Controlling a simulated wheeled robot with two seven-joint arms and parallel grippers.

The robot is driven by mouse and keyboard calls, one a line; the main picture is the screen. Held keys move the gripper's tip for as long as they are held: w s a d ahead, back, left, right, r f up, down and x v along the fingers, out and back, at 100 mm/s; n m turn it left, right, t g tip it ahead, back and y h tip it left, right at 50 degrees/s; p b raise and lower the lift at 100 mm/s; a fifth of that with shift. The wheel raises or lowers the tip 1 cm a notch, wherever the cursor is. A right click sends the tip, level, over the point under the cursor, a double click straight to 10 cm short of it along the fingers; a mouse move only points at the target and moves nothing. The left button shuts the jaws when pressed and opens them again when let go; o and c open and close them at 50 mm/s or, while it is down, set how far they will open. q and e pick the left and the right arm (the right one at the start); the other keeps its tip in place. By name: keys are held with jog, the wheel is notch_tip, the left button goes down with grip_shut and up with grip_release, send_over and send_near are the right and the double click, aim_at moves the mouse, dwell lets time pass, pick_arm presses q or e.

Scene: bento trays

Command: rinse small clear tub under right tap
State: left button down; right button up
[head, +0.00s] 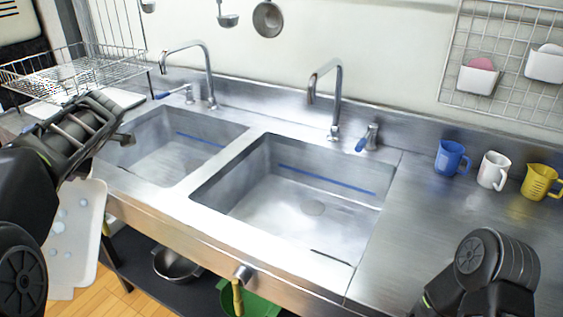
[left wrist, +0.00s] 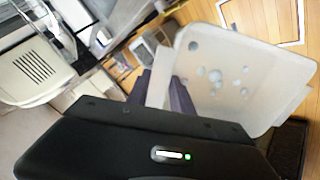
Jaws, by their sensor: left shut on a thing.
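The small clear tub (head: 75,222) is a pale, translucent, shallow container with whitish-blue spots on it. It hangs tilted at the left, in front of the counter edge, and shows in the left wrist view (left wrist: 262,58) above the floor. My left gripper (head: 122,139) is shut on the tub; the grip itself is largely hidden by my arm. The right tap (head: 325,90) is a bent steel spout behind the right basin (head: 290,205), with a blue-tipped lever (head: 367,138) beside it. No water shows from it. Of my right arm only a black part shows; its gripper is out of view.
The left basin (head: 165,150) has its own tap (head: 208,75). A wire rack (head: 75,72) stands at the far left. Blue (head: 450,157), white (head: 492,171) and yellow (head: 540,181) mugs stand on the right counter. The right basin is empty.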

pick_arm(q)
jog(key=shift+s+d+r+b, duration=0.2)
jog(key=shift+s+r+b, duration=0.35)
jog(key=shift+s, duration=0.2)
jog(key=shift+s+d+r+b, duration=0.15)
jog(key=shift+s+r+b, duration=0.25)
jog(key=shift+s+r, duration=0.25)
jog(key=shift+s+d+r+b, duration=0.2)
jog(key=shift+s+r+b, duration=0.3)
jog(key=shift+s, duration=0.35)
jog(key=r+p, duration=0.4)
jog(key=p, duration=0.1)
jog(key=shift+w+d+r, duration=0.15)
jog(key=shift+w+r, duration=0.2)
jog(key=shift+r, duration=0.05)
